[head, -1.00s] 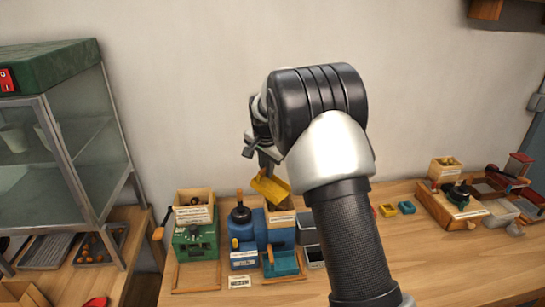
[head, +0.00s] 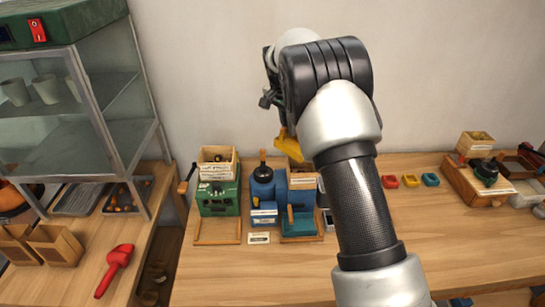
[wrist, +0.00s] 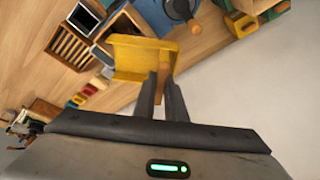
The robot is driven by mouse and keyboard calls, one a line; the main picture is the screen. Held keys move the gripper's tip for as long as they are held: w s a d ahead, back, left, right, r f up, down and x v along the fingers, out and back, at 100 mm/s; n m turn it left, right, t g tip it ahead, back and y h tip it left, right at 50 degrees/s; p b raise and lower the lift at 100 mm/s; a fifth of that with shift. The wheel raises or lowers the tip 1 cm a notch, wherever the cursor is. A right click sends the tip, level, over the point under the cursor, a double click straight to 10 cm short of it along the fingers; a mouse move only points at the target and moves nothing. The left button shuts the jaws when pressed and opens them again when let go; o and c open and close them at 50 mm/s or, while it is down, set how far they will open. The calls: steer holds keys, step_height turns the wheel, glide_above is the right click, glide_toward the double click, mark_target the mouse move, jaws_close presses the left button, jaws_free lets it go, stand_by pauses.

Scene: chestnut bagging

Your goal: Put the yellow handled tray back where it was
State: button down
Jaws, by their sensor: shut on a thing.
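The yellow handled tray (wrist: 133,58) is held by its brownish handle in my gripper (wrist: 163,85), whose two fingers are shut on it in the wrist view. In the head view the tray (head: 289,146) hangs tilted above the back of the table, just behind the blue machine (head: 268,190). My arm hides most of the gripper there. In the wrist view the tray covers part of the table.
A green machine (head: 218,197) stands left of the blue one, with a teal tray (head: 299,224) at its front right. Small red, yellow and teal trays (head: 410,181) lie right of my arm. A glass cabinet (head: 75,110) stands at left. The table's front middle (head: 250,275) is clear.

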steer(key=shift+a+f, duration=0.15)
steer(key=shift+a, duration=0.25)
steer(key=s+a+f+n+y+b, duration=0.1)
steer(key=s+a+f+n+b, duration=0.15)
steer(key=s+a, duration=0.45)
steer(key=s+a+f+n+b, duration=0.1)
steer(key=s+a+n+b, duration=0.25)
steer(key=a, duration=0.65)
steer(key=s+a+f+n+y+b, duration=0.1)
steer(key=s+a+n+b, duration=0.3)
steer(key=a, duration=0.5)
steer(key=shift+m, duration=0.3)
steer(key=f, duration=1.2)
steer(key=s+f, duration=0.1)
steer(key=f, duration=0.5)
steer(key=shift+s+a, duration=0.1)
steer(key=shift+a, duration=0.1)
steer(key=shift+f, duration=0.1)
steer(key=c, duration=1.8)
jaws_free()
